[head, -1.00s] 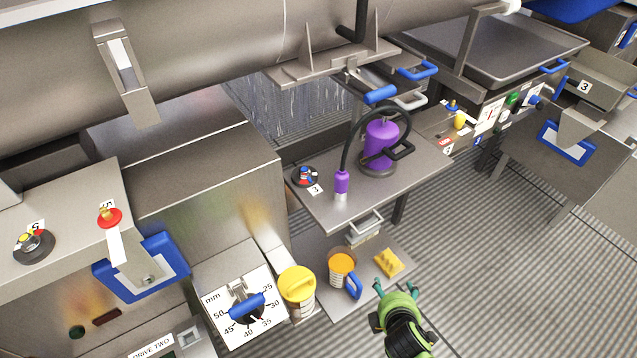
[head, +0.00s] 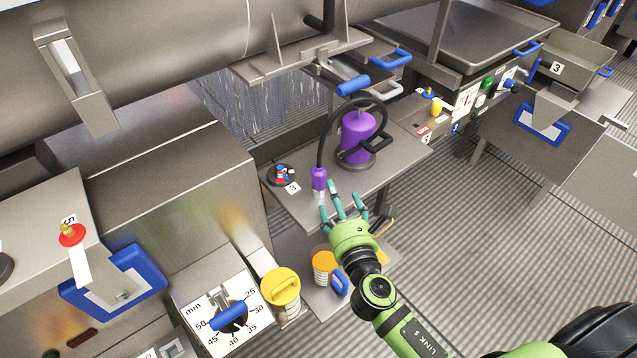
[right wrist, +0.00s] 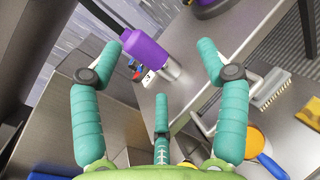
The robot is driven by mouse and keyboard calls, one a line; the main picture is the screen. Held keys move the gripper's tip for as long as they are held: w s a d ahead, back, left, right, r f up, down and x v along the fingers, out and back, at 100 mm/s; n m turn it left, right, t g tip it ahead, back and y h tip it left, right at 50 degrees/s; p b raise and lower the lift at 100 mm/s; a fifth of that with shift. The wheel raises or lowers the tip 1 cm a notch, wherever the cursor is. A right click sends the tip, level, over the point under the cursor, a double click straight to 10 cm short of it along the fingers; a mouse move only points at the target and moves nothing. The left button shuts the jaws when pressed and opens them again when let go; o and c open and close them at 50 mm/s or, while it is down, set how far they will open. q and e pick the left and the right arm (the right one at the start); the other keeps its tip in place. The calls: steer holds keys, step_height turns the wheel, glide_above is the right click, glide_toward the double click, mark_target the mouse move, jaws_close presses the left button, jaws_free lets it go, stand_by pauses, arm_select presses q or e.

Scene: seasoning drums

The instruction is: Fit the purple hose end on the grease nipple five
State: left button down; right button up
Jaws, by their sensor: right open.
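The purple hose end (head: 319,179) with its silver tip stands upright at the front edge of the grey shelf, its black hose arching to the purple grease pump (head: 357,138). My right gripper (head: 341,200) is open just in front and right of the hose end, not holding it. In the right wrist view the purple hose end (right wrist: 147,47) lies beyond and between the spread teal fingers (right wrist: 162,78). A label 5 stands by a red knob with a yellow top (head: 72,234) at left; a dark round base (head: 5,268) is cut off there. I cannot make out nipple five.
A round base with small coloured parts (head: 282,175) and a label 3 is left of the hose end. Below are a yellow-lidded tub (head: 281,288), an orange-topped jug (head: 324,264) and a brush (right wrist: 270,88). A steel housing (head: 150,190) separates the shelf from the label 5 area.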

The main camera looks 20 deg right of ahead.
mark_target(318, 182)
steer(key=a+n, duration=0.1)
steer(key=a+n+y, duration=0.1)
steer(key=n, duration=0.1)
steer(key=shift+w+r+y, duration=0.1)
steer(key=shift+w+y, duration=0.2)
steer(key=shift+w, duration=0.1)
steer(key=shift+w+a+n, duration=0.1)
steer(key=shift+w+n, duration=0.2)
steer(key=shift+w, duration=0.05)
steer(key=w, duration=0.3)
steer(key=w+p, duration=0.1)
steer(key=w, duration=0.2)
steer(key=shift+w+a+r, duration=0.15)
steer(key=shift+a, duration=0.05)
steer(key=c, duration=1.4)
